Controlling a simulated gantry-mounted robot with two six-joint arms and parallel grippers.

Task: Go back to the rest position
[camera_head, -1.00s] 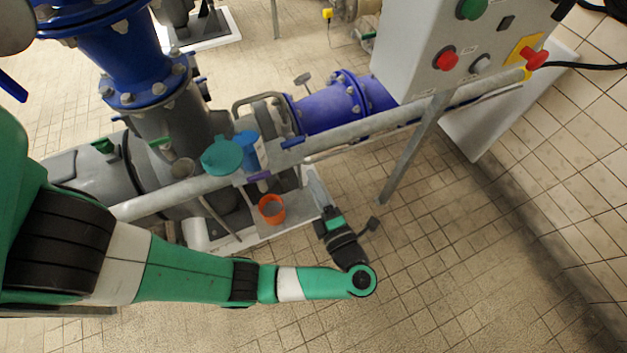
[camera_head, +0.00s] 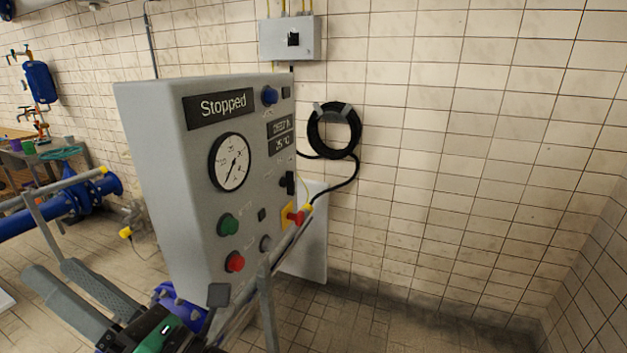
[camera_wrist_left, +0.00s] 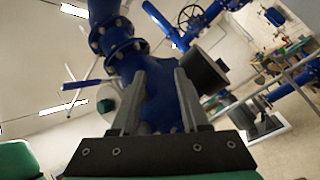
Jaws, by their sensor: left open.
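My left gripper (camera_head: 50,268) comes up at the lower left of the head view, its two grey fingers apart and pointing up and to the left. It is in the air in front of the grey control panel (camera_head: 160,200), to the left of its lower part. In the left wrist view the fingers (camera_wrist_left: 158,72) stand apart with nothing between them, and a large blue pipe (camera_wrist_left: 160,105) shows behind them. My right gripper is in no view.
The panel reads "Stopped" and has a gauge (camera_head: 231,163), a green button (camera_head: 228,224) and a red button (camera_head: 234,261). A metal rail (camera_head: 268,310) runs in front of it. A coiled black cable (camera_head: 334,131) hangs on the tiled wall. Open floor lies at lower right.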

